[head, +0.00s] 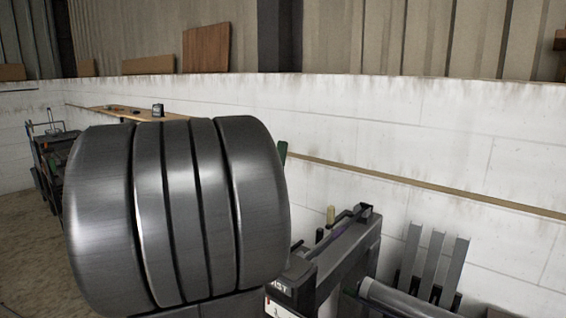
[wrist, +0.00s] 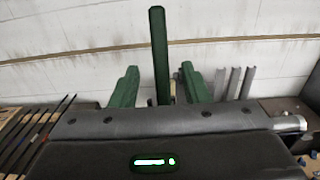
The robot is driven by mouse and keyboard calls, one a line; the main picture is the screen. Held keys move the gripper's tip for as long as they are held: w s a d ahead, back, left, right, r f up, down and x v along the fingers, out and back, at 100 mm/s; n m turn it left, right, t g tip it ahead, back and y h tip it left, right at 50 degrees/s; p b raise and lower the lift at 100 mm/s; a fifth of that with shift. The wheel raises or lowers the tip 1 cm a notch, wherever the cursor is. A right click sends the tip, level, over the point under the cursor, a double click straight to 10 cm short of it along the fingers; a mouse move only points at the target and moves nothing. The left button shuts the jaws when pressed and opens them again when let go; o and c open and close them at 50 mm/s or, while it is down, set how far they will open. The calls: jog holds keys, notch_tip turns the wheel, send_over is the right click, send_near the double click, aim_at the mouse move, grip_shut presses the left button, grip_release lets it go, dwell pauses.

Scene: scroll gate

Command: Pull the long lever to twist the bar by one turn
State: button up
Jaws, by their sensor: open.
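A long dark green lever (wrist: 158,50) stands upright in the middle of the wrist view. Part of a green piece also shows beside my arm in the head view (head: 282,152); I cannot tell if it is the lever. My gripper (wrist: 158,70) is open in the wrist view, with one green finger on each side of the lever and a gap on both sides. I cannot tell how far the lever is in depth. The lever's lower end is hidden behind the gripper body. I cannot make out the bar being twisted. My gripper is hidden in the head view.
A dark grey machine (head: 348,255) with a tan knob (head: 331,215) stands right of my arm. Three grey flat bars (head: 432,262) stand upright by the white wall (head: 420,125). Dark equipment (head: 52,150) stands at the far left. My large arm link blocks much of the head view.

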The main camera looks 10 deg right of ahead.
jog(key=p+x, duration=0.1)
jog(key=x, duration=0.9)
grip_shut()
